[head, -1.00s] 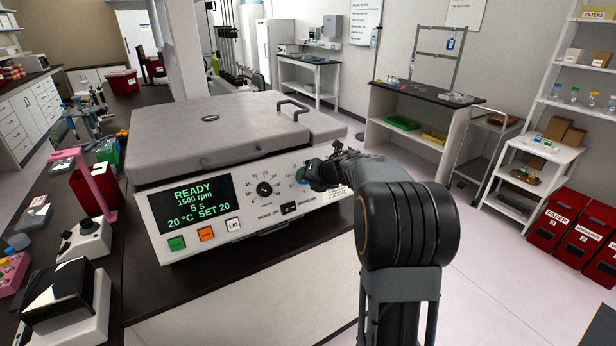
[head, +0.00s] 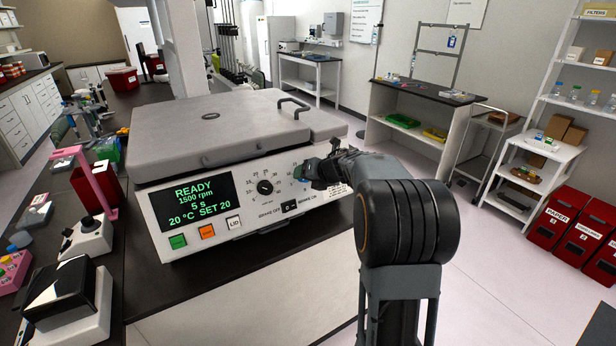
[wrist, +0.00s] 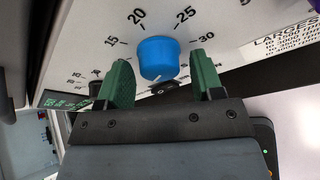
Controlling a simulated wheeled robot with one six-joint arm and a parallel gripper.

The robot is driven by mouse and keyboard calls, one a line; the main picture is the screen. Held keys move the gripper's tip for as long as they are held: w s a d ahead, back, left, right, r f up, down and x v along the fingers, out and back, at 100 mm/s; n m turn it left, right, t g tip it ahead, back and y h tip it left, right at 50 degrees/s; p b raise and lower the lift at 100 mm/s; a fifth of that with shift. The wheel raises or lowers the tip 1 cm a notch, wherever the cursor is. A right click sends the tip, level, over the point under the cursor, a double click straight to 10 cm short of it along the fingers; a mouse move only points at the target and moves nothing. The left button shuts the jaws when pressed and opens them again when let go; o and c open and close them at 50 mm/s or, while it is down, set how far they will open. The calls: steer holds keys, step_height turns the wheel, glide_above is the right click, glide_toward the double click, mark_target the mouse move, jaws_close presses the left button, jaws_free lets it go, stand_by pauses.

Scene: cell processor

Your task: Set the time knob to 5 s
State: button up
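The cell processor (head: 205,215) stands on the dark bench, its front panel facing me. Its display (head: 196,203) reads READY, 1500 rpm, 5 s, 20 °C SET 20. A blue knob (head: 299,172) sits at the right of the panel; in the wrist view the blue knob (wrist: 158,58) has a scale with 15, 20, 25 and 30, and its pale pointer mark faces down-left. My gripper (head: 308,171) is at this knob. In the wrist view my gripper (wrist: 163,78) is open, one green finger on each side of the knob, with gaps visible.
A black knob (head: 265,187) sits between the display and the blue knob. Green, orange and white LID buttons (head: 235,222) and a brake switch (head: 289,206) lie below. The lid (head: 215,130) is closed.

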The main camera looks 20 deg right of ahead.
steer(key=shift+o, duration=0.4)
steer(key=shift+r, duration=0.1)
steer(key=v, duration=1.3)
steer(key=shift+s+r+b, duration=0.15)
steer(key=shift+s+b, duration=0.2)
steer(key=shift+d, duration=0.1)
